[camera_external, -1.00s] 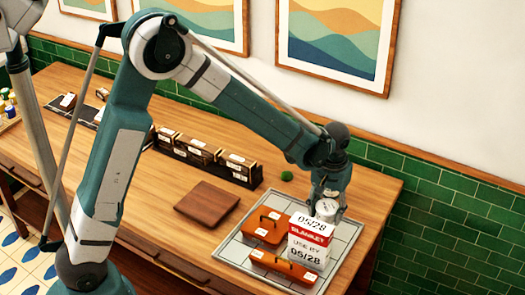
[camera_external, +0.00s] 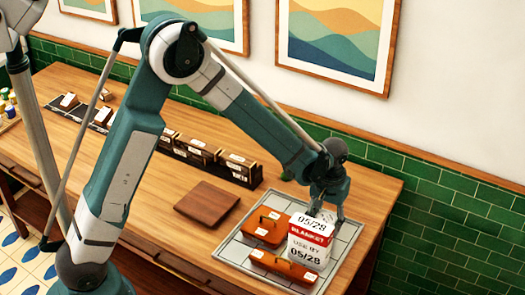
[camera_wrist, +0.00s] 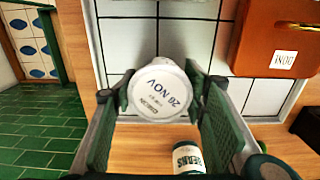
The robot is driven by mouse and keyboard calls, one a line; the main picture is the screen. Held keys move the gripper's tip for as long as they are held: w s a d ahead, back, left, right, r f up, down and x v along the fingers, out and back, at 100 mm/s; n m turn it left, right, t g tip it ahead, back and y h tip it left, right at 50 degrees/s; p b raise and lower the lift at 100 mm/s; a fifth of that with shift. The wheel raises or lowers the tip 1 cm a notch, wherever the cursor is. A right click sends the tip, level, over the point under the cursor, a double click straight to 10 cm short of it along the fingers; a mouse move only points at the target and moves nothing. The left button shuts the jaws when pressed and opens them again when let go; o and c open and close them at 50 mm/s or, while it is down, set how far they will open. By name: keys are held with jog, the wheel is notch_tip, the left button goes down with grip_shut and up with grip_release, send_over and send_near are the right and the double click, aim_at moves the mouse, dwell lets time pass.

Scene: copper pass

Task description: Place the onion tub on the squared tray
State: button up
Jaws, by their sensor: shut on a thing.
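The squared tray (camera_external: 345,232) lies at the right end of the wooden counter; its pale grid shows in the wrist view (camera_wrist: 127,45). My gripper (camera_external: 325,210) is low over the tray's back right part. In the wrist view my gripper (camera_wrist: 163,98) is shut on a round white tub (camera_wrist: 158,90), its lid marked "20 NOV"; the smaller print is too small to read. In the outside view the tub is mostly hidden behind the white box. I cannot tell whether its base touches the tray.
A green-and-white jar (camera_wrist: 187,155) is near my gripper. A brown board (camera_external: 207,201) lies left of the tray. Racked boxes (camera_external: 205,152) line the back.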

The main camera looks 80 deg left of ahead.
aim_at(326, 219)
jog(key=shift+f, duration=0.4)
jog(key=shift+f, duration=0.2)
jog(key=o, duration=1)
jog(key=shift+r, duration=0.15)
jog(key=shift+r, duration=6.1)
